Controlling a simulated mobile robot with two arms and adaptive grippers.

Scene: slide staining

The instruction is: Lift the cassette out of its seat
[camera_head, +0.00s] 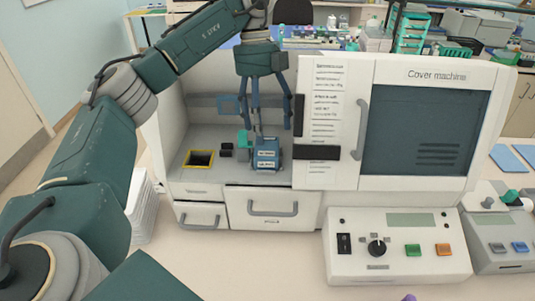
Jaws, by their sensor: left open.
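The blue cassette (267,158) with pale labels sits on the grey deck inside the open left bay of the white cover machine. My left gripper (270,128) points down from above, its long blue-grey fingers spread. The fingertips are just above and around the top of the cassette; I cannot tell whether they touch it. The gripper is open. The seat under the cassette is mostly hidden by the cassette. My right gripper is not in view.
A yellow-rimmed opening (198,160) and small black blocks (227,149) lie left of the cassette. A white door panel (328,90) with printed text stands close on the right. A control box (395,245) stands in front. Drawers (272,206) are below the bay.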

